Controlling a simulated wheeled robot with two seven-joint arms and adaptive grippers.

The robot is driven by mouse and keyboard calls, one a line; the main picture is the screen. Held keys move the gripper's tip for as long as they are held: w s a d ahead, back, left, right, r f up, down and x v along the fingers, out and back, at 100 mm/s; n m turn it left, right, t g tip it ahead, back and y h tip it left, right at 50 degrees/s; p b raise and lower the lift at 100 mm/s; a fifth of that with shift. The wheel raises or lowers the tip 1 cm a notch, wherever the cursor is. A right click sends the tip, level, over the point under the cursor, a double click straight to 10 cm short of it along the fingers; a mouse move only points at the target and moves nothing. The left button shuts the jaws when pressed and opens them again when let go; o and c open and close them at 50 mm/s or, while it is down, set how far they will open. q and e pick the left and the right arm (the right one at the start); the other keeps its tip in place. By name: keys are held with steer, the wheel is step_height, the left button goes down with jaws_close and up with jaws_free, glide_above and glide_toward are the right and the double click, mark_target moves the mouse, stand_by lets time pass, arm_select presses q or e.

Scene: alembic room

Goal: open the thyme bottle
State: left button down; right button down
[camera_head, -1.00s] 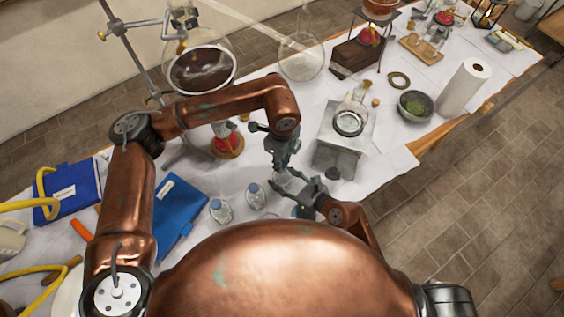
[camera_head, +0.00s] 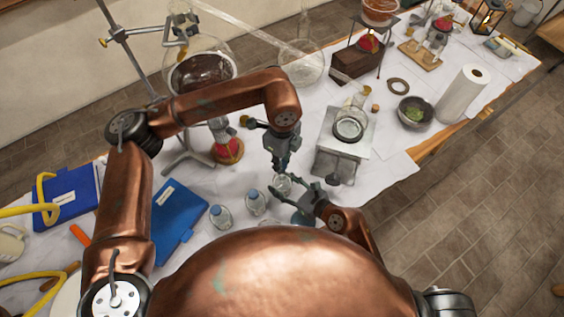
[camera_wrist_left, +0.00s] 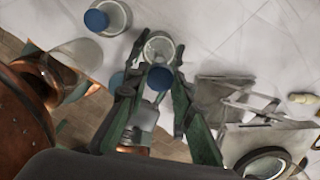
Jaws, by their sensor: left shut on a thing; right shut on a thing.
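A clear bottle (camera_head: 284,182) stands between my two grippers; its label is not readable. My left gripper (camera_head: 281,168) comes down from above and is shut at its top. In the left wrist view, a blue cap (camera_wrist_left: 160,78) sits between the left fingers, with the round clear bottle (camera_wrist_left: 159,47) beyond it. I cannot tell whether the cap is seated on the bottle. My right gripper (camera_head: 289,193) reaches in from the lower right and is shut on the bottle's side. Its fingers partly hide the bottle.
A blue book (camera_head: 178,212) lies further left. A metal stand (camera_head: 340,145) with a glass vessel is to the right. A red-filled flask (camera_head: 227,150) stands behind.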

steer(key=c, duration=0.9)
jaws_free()
